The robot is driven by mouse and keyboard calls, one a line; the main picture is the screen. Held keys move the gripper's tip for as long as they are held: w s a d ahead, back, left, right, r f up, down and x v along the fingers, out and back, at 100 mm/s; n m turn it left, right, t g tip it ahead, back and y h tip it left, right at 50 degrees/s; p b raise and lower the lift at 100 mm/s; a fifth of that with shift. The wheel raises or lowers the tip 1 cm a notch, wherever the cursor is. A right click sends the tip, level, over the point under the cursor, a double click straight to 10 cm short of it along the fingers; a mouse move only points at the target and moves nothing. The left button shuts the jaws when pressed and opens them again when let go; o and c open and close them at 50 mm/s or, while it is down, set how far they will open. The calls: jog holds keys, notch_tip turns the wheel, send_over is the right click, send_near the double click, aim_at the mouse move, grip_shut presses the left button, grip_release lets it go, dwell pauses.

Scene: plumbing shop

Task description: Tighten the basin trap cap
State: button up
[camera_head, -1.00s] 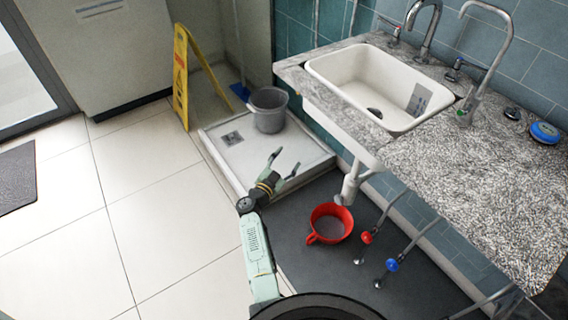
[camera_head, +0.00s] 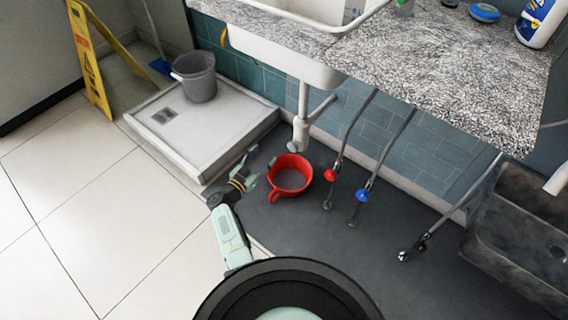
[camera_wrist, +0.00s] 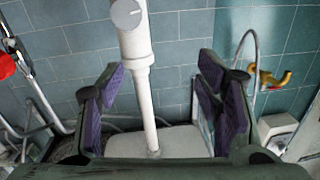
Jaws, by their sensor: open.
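The white basin trap (camera_head: 300,128) hangs under the sink, with its grey cap (camera_head: 293,146) at the bottom end. In the wrist view the white trap pipe (camera_wrist: 142,85) runs vertically between the fingers, and the round, slotted cap (camera_wrist: 126,13) is at the top edge, beyond the fingers. My gripper (camera_head: 250,168) is left of and below the trap, close to the red cup's left side in the picture. The wrist view shows my gripper (camera_wrist: 162,95) open, purple pads apart, with nothing held. Cap and fingers look apart.
A red cup (camera_head: 281,161) stands on the dark floor below the trap. Red (camera_head: 330,175) and blue (camera_head: 362,195) valves hang on hoses to the right. A white tray (camera_head: 235,130) with a grey bucket (camera_head: 197,78) is left. The stone countertop (camera_head: 440,65) overhangs; a dark basin (camera_head: 520,235) is right.

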jog(key=h+b, duration=0.1)
jog(key=b, duration=0.1)
send_near(291, 148)
jog(key=shift+g, duration=0.3)
jog(key=b+x, duration=0.5)
jog(key=x, duration=0.2)
jog(key=shift+w+d, duration=0.15)
jog(key=shift+w, duration=0.15)
jog(key=shift+w+d+r+b, duration=0.2)
jog(key=shift+w+b, duration=0.1)
jog(key=shift+w, duration=0.05)
jog(key=c, duration=1.2)
jog(key=shift+o, duration=0.2)
